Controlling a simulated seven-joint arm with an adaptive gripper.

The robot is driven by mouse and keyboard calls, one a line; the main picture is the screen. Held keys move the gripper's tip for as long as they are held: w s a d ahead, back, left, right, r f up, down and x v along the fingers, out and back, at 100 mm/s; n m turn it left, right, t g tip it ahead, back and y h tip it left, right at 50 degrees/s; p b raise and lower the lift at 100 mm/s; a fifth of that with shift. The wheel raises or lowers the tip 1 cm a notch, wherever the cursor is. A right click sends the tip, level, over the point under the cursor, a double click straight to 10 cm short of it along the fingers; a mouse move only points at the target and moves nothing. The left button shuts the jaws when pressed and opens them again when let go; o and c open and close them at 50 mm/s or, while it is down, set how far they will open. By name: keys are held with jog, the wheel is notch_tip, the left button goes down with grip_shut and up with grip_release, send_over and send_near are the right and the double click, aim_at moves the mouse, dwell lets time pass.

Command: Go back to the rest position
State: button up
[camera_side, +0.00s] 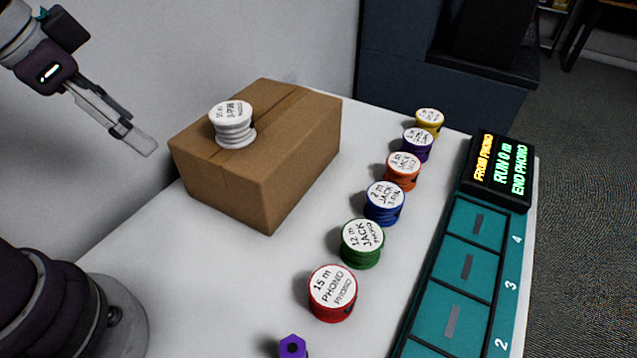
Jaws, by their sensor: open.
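My gripper (131,136) is in the air at the upper left, to the left of the cardboard box and apart from it. Its fingers point down and to the right, with nothing between them. A white cable reel (233,124) sits on top of the brown cardboard box (235,186). A line of reels stands on the white table (215,290): red (333,293), green (362,244), blue (385,203), orange (403,171), purple (418,144) and yellow (429,121).
A teal board (421,349) with numbered slots lies along the table's right side, its visible slots holding no reels. A small purple hexagonal piece (292,346) is at the bottom edge.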

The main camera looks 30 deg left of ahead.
jog(key=a+n, duration=0.1)
jog(key=s+a+n, duration=0.1)
jog(key=n, duration=0.1)
jog(key=shift+s+a+f+t+y, duration=0.1)
jog(key=shift+a+f+t+y, duration=0.05)
jog(key=shift+a+t+y, duration=0.2)
jog(key=shift+d, duration=0.1)
dwell(0.8)
